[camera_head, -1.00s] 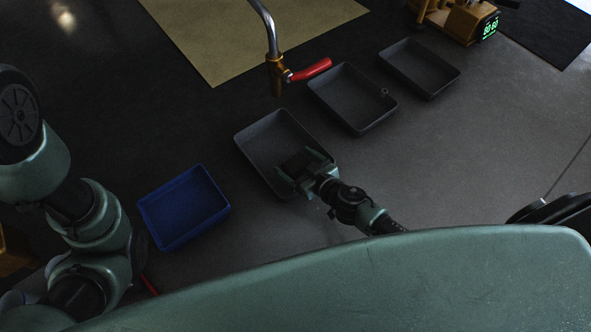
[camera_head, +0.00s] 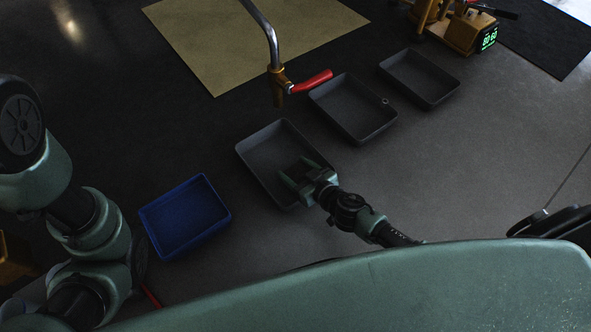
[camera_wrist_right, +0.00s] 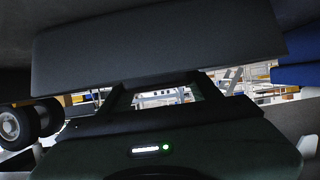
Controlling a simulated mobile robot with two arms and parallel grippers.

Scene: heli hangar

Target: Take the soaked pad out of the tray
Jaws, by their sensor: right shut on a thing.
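In the head view a dark grey tray (camera_head: 262,141), nearest my right arm, lies on the floor. My right gripper (camera_head: 297,172) reaches over its near right part. A small dark patch, apparently the pad (camera_head: 300,171), shows between the fingers, and the gripper is shut on it. Its edges blend with the dark tray, so I cannot tell if it touches the tray bottom. In the right wrist view a broad dark grey slab (camera_wrist_right: 160,45) spans the top beyond the gripper; I cannot tell if it is pad or tray wall. My left gripper is not in view.
A blue tray (camera_head: 186,217) lies left of the grey one. Two more grey trays (camera_head: 352,108) (camera_head: 421,78) lie up and to the right.

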